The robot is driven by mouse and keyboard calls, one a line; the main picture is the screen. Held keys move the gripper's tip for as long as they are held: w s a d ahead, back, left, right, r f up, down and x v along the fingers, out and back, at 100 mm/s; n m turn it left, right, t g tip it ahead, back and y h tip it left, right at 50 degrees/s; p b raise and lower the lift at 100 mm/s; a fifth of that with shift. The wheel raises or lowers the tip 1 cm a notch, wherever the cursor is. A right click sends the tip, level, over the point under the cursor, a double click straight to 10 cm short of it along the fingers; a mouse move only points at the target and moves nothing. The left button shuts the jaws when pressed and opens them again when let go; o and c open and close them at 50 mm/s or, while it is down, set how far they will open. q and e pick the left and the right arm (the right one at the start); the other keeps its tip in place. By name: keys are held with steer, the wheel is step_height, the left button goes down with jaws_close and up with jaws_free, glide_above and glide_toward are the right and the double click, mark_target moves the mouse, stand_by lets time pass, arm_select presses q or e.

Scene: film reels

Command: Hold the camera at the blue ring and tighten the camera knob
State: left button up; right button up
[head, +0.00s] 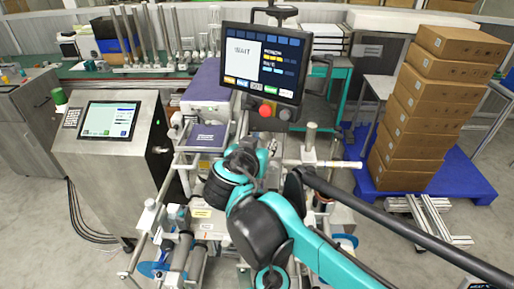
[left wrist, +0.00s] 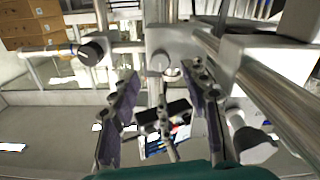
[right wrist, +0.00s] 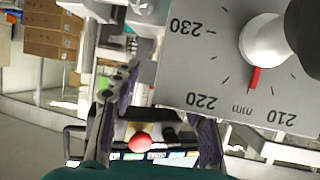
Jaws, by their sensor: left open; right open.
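In the left wrist view, my left gripper (left wrist: 160,82) is open, with nothing held between its fingers. Beyond it is a metal clamp assembly with rods. A cylinder with a black end (left wrist: 92,51) and a small orange and blue band sticks out at upper left, apart from the fingers; I cannot tell whether this is the camera. In the right wrist view, my right gripper (right wrist: 160,98) is open and empty. A white knob (right wrist: 268,40) with a red pointer sits on a grey millimetre scale plate (right wrist: 185,70), right of the fingers. I cannot identify the camera knob.
A screen (head: 264,60) showing "WAIT", with a red button (head: 265,110), stands above the machine. A steel cabinet with a display (head: 109,120) is at left. Stacked cardboard boxes (head: 412,135) stand on a blue pallet at right. Rods and rails crowd the space around both grippers.

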mark_target(265, 138)
steer(key=x, duration=0.7)
steer(key=shift+w+d+f, duration=0.15)
steer(key=shift+w, duration=0.1)
jaws_close()
